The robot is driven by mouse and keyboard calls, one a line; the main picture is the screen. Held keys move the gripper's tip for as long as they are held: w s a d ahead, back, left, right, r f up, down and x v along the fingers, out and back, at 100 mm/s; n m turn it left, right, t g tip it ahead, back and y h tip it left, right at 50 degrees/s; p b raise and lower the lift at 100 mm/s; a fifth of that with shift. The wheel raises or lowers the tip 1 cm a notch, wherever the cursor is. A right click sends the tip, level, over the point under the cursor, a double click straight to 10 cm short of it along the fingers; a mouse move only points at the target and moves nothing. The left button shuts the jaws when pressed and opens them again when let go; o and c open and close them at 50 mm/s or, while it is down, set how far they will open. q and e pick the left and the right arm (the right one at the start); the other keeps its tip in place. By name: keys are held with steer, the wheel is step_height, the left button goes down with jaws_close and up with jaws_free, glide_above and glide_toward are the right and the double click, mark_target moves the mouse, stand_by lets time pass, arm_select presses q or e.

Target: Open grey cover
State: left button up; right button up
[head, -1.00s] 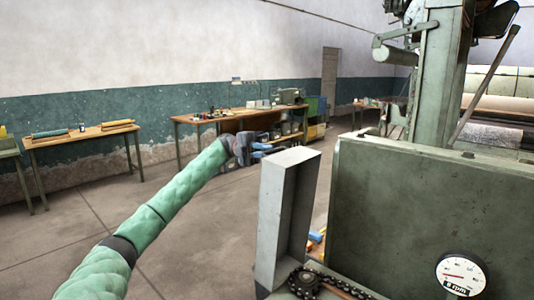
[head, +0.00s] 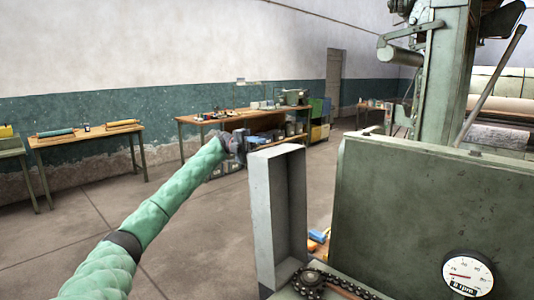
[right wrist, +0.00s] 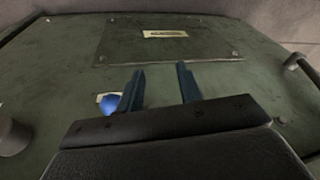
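The grey cover (head: 277,210), a shallow box-shaped lid, stands upright and swung open at the left end of the green machine. Its hollow side faces right, and a chain and sprocket (head: 309,280) lie uncovered at its foot. My left gripper (head: 246,143) is at the cover's upper left corner, on its far side. Its fingers are mostly hidden, so I cannot tell their gap or whether they touch the cover. My right gripper (right wrist: 161,86) shows in the right wrist view, open and empty in front of a dark green panel.
The green machine housing (head: 420,205) with a round dial (head: 468,275) fills the right. In the right wrist view, the panel carries a small plate (right wrist: 165,34), a blue knob (right wrist: 110,103) and a handle (right wrist: 302,70). Benches stand along the wall; the floor at left is clear.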

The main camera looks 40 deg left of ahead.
arm_select(q)
steer(key=shift+w+a+f, duration=0.1)
steer(key=shift+a, duration=0.75)
steer(key=shift+w+a+f, duration=0.1)
steer(key=shift+a, duration=0.75)
arm_select(e)
steer(key=shift+w+a+f, duration=0.2)
steer(key=shift+a+f, duration=0.5)
steer(key=shift+f, duration=0.05)
arm_select(q)
steer(key=shift+a, duration=0.1)
arm_select(e)
steer(key=shift+r+y, duration=0.1)
steer(key=shift+y, duration=0.2)
arm_select(q)
steer(key=a+f, duration=0.2)
steer(key=a, duration=0.6)
steer(key=shift+w+a+f, duration=0.15)
steer(key=shift+w+f, duration=0.15)
steer(key=shift+f, duration=0.05)
arm_select(e)
steer(key=shift+w, duration=0.1)
arm_select(q)
steer(key=shift+b, duration=0.3)
arm_select(e)
steer(key=shift+d, duration=0.1)
